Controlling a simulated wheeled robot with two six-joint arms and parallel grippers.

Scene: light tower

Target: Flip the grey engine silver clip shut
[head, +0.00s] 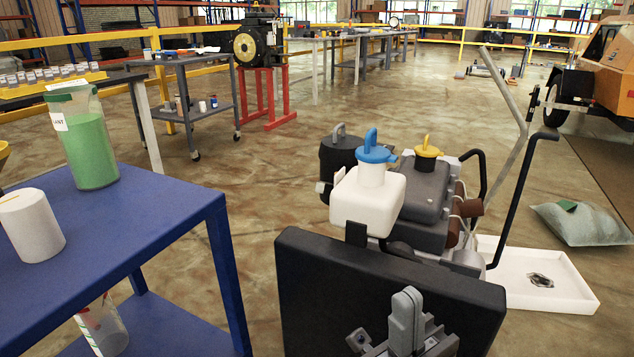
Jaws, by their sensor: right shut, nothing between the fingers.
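The engine (425,196) of the light tower is a dark grey block with a yellow cap (427,147). A black cylinder (345,160) with a grey loop on top stands to its left. A white tank (366,198) with a blue cap (371,147) covers part of the engine. My right gripper (406,305) is shut and empty at the bottom centre, in front of a black panel (330,290) and apart from the engine. My left gripper is out of view.
A blue table (130,230) at left holds a green-filled jug (88,145) and a white cylinder (30,222). Black bent bars (520,195) rise right of the engine. A white tray (560,290) and a grey bag (580,222) lie on the floor at right.

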